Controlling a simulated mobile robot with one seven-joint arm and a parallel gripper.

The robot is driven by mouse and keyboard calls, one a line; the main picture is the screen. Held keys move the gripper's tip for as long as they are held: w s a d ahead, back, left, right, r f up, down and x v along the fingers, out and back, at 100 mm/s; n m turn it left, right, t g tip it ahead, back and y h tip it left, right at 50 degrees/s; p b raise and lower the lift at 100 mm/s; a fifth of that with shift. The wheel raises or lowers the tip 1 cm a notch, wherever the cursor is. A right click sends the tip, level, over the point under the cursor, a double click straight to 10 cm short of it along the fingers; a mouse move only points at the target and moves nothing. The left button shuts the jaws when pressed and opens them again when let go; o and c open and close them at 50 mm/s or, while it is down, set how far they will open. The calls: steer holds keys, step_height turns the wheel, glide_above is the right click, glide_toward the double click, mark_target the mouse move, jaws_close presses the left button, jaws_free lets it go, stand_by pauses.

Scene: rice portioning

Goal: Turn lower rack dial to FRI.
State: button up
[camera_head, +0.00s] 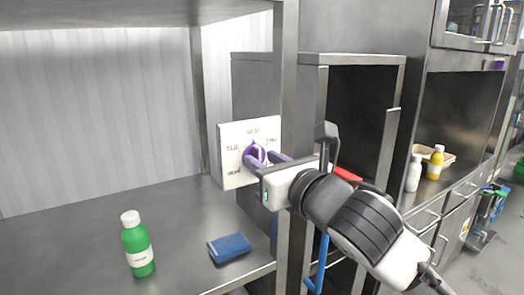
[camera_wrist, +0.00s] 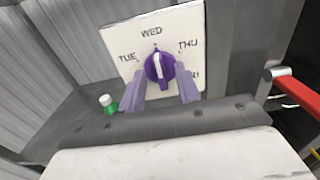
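The dial (camera_wrist: 160,68) is a purple knob with a white pointer line on a white panel (camera_wrist: 118,40). The pointer is near upright, towards the WED label. TUE is at left, THU at right, and a partly hidden label ending in "RI" at lower right. In the head view the dial (camera_head: 257,152) and its panel (camera_head: 232,136) are on the rack's side post. My gripper (camera_wrist: 161,82) is in front of the dial, its two purple fingers apart, one on each side of the knob's lower part. I cannot tell whether they touch it.
A green bottle with a white cap (camera_head: 138,246) and a blue sponge (camera_head: 229,247) are on the metal shelf (camera_head: 75,240). Metal posts (camera_head: 286,100) stand close to my gripper. At right, a white bottle (camera_head: 413,172) and a yellow bottle (camera_head: 436,162) stand on a counter.

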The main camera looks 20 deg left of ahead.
steer(key=shift+x, duration=0.8)
steer(key=shift+c, duration=0.4)
jaws_close()
